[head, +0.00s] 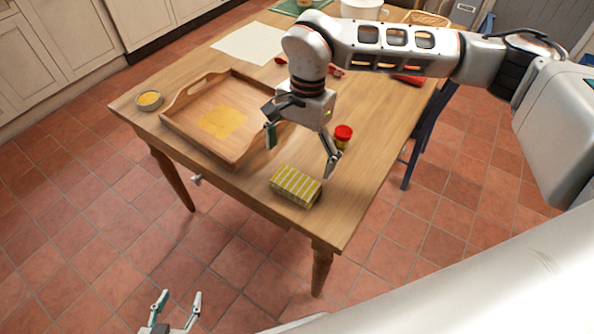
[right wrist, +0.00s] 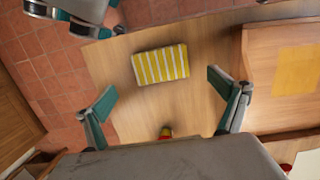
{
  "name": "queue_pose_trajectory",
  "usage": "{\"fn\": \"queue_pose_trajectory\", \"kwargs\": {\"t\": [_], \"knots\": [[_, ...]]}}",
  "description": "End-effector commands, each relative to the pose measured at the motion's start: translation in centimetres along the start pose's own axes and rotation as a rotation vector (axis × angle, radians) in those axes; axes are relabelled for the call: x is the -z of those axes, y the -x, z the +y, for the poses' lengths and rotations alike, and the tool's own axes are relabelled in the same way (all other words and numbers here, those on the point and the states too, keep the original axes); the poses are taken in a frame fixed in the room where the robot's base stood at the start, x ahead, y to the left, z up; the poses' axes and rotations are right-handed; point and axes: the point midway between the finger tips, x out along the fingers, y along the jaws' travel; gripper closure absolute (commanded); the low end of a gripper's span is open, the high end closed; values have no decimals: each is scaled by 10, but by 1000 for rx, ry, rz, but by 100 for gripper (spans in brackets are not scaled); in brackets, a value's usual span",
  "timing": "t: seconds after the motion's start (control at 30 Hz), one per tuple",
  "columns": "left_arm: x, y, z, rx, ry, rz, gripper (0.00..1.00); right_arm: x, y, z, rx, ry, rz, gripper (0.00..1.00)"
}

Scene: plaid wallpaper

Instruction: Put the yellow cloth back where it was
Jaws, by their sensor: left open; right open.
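The yellow cloth (head: 296,186), striped with white and folded into a thick block, lies on the table near its front right corner. In the right wrist view the cloth (right wrist: 160,66) lies beyond the fingertips, between their lines. A flat yellow square (head: 223,121) lies on the floor of the wooden tray (head: 183,124), to the left of the cloth. My right gripper (head: 300,155) is open and empty above the table, behind the cloth and apart from it. My left gripper (head: 173,312) is open and empty, low in front of the table, over the floor.
A red-lidded jar (head: 343,134) stands near the right gripper's finger. A small bowl with yellow contents (head: 149,99) stands left of the tray. A pale sheet (head: 248,43) lies farther back. A dark blue chair (head: 428,130) is at the right side. Bare table surrounds the cloth.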

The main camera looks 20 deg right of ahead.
Motion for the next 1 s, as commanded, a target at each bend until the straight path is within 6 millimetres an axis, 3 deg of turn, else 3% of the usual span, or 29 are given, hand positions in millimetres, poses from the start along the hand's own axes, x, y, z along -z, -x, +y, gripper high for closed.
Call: {"fn": "queue_pose_trajectory", "kwargs": {"t": [0.1,0.3,1.0], "knots": [[1,1,1,-2,2,1,50,0,23,-1,3,0,2,4],[2,2,2,-3,4,1,50,0,43,0,1,1,1,4],[2,2,1,-3,4,2,50,0,46,0,-1,0,-1,4]]}}
